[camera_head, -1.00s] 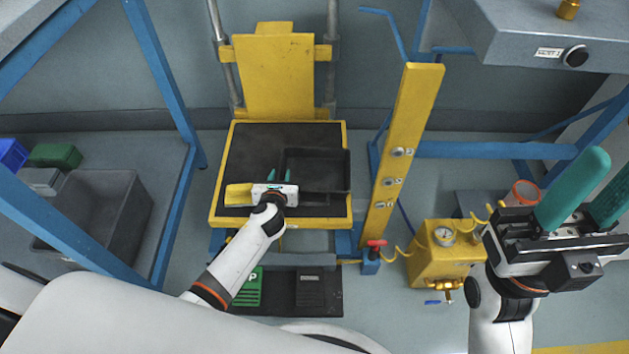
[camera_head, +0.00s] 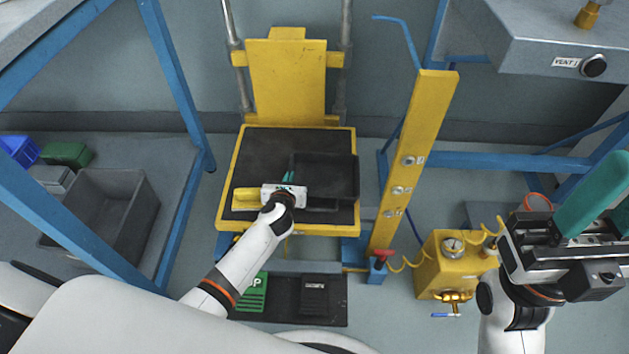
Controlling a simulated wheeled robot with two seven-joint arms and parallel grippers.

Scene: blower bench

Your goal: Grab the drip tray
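The drip tray, a black shallow rectangular tray (camera_head: 335,176), sits on the dark top of the yellow platform (camera_head: 226,195), in its right half. My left gripper (camera_head: 288,177) is at the tray's left wall. Its small teal fingers are close together and look shut on that wall, though the gripper body hides part of the contact. My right gripper (camera_head: 606,205) is held high at the right edge of the view, far from the tray. Its large teal fingers are apart with nothing between them.
A yellow post (camera_head: 412,165) stands just right of the platform, with a yellow gauge box (camera_head: 440,268) beyond it. A blue frame (camera_head: 170,75) and a grey bin (camera_head: 105,215) are on the left. A grey cabinet (camera_head: 550,45) overhangs at upper right.

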